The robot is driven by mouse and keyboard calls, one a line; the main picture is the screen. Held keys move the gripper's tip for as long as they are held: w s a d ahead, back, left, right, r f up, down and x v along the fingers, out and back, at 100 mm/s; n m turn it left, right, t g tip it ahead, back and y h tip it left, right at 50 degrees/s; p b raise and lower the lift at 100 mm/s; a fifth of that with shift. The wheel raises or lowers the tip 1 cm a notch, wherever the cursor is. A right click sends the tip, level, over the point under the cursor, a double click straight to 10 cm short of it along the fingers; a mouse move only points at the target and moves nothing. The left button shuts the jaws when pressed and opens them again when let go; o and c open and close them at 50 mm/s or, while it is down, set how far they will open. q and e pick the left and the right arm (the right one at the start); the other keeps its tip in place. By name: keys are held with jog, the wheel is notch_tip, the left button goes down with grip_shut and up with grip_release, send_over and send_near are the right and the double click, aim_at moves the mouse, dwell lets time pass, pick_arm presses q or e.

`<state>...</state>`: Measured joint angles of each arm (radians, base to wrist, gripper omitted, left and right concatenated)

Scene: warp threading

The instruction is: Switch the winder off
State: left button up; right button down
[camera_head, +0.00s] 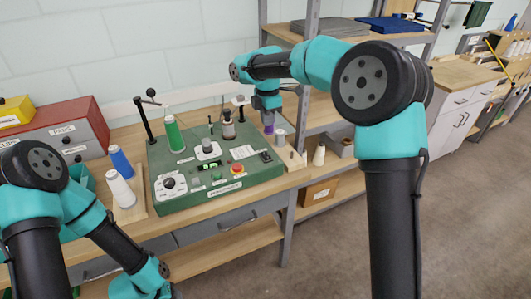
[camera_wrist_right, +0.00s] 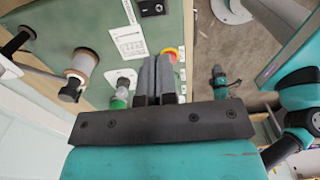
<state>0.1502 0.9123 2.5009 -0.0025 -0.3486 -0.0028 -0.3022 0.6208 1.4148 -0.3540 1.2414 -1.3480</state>
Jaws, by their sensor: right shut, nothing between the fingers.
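The winder (camera_head: 185,187) is a green sloped panel on the bench. A black switch (camera_head: 266,156) sits at its right end; it also shows at the top of the right wrist view (camera_wrist_right: 151,8). Whether it is on or off is too small to tell. A red stop button (camera_head: 237,169) on a yellow ring is near the front edge. My right gripper (camera_head: 268,112) hangs above the panel's right end, pointing down. In the right wrist view its fingers (camera_wrist_right: 160,62) are together and empty, partly covering the red button. My left arm is low at the left, its fingers out of frame.
A purple cone (camera_head: 268,128) is below my right gripper. Blue (camera_head: 121,161) and white (camera_head: 119,189) spools stand left of the winder.

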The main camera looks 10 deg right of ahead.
jog(key=shift+w, duration=0.15)
jog(key=shift+w+a+r, duration=0.15)
jog(key=shift+w+r, duration=0.1)
jog(key=shift+w, duration=0.35)
dwell(0.3)
notch_tip(320, 180, up, 14)
jog(key=w, duration=0.2)
jog(key=shift+a, duration=0.2)
dwell(0.4)
